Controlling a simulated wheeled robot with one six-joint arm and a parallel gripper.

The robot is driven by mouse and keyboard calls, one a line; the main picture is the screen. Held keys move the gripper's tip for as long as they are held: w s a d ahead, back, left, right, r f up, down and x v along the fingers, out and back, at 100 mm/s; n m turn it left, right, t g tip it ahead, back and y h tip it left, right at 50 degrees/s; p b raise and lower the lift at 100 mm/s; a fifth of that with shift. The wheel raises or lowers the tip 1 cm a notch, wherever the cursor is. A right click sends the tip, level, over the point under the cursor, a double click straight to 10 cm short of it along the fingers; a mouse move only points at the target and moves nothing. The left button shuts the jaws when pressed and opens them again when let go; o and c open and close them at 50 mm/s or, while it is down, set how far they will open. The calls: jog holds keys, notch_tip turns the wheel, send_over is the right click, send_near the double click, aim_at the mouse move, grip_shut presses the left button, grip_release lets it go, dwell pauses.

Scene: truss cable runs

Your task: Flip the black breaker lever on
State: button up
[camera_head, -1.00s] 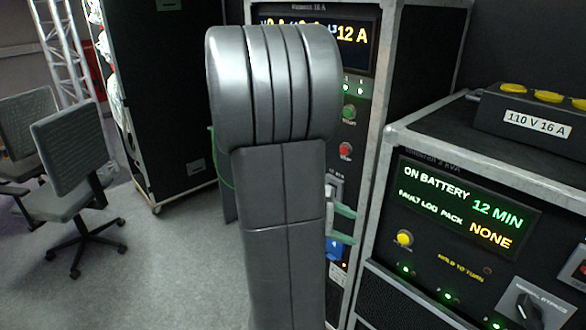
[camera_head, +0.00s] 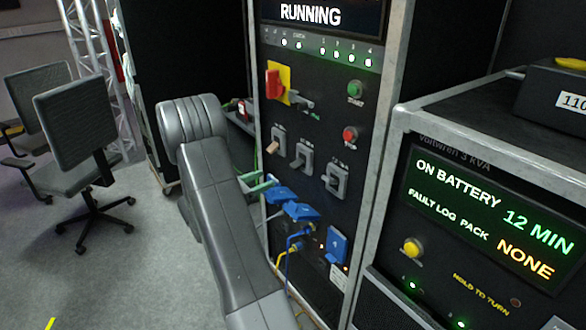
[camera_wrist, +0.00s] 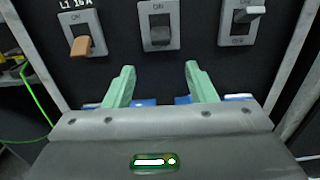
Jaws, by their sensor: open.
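The breaker with the black lever (camera_wrist: 160,36) is the middle one of three on the black panel. "ON" is printed at its top, and the lever sits in the lower part of its plate. This middle breaker also shows in the head view (camera_head: 302,156). My gripper (camera_wrist: 160,72) is open and empty, with its two green fingers apart just below the middle breaker and not touching it. In the head view, my gripper (camera_head: 266,188) is in front of the panel, left of and below the breakers.
The left breaker has a tan lever (camera_wrist: 81,46), pointing down. The right breaker's pale lever (camera_wrist: 250,12) is up. Blue sockets (camera_head: 290,203) with cables sit below. A red rotary switch (camera_head: 274,84) is above. A second cabinet (camera_head: 410,150) stands right; chairs (camera_head: 75,125) stand left.

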aim_at(292, 168)
jog(key=p+x, duration=0.1)
jog(key=x, duration=1.1)
jog(key=shift+w+d, duration=0.1)
jog(key=shift+d, duration=0.1)
jog(key=c, duration=1)
